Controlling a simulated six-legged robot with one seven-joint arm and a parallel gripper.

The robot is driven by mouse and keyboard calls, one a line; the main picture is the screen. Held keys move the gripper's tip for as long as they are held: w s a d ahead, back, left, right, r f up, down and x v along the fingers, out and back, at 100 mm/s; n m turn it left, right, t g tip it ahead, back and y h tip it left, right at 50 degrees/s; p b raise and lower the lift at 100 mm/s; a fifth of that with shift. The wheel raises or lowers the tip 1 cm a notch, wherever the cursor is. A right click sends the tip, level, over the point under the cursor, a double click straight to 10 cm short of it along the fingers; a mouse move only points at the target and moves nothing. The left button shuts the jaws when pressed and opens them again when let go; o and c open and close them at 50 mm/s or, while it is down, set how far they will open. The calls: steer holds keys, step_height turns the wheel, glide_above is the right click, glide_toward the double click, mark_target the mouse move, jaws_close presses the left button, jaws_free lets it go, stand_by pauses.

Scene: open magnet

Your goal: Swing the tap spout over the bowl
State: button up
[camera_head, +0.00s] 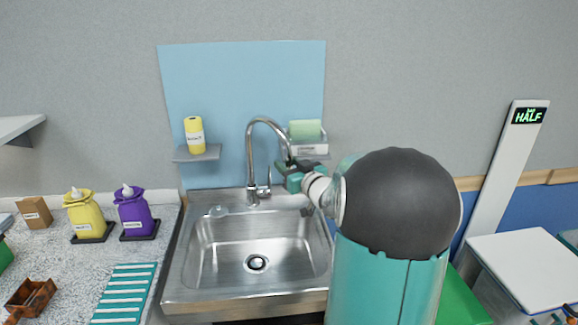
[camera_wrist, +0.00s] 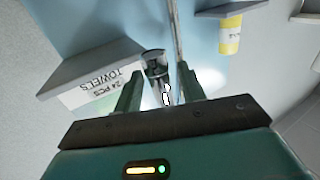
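The chrome tap (camera_head: 252,160) stands at the back of the steel sink, its curved spout arching to the right. The spout's end points down over the sink's back right part. The sink bowl (camera_head: 225,250) is empty around its drain. My gripper (camera_head: 290,172) is at the spout's end, coming from the right. In the wrist view, my gripper's two fingers (camera_wrist: 158,88) are apart, with the spout's end (camera_wrist: 155,65) showing between and beyond them. I see gaps beside it; contact is not clear. My arm hides the sink's right edge.
Yellow (camera_head: 84,213) and purple (camera_head: 135,211) bottles stand on the left counter.

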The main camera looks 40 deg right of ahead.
steer(key=shift+c, duration=0.2)
jaws_close()
steer(key=shift+a, duration=0.1)
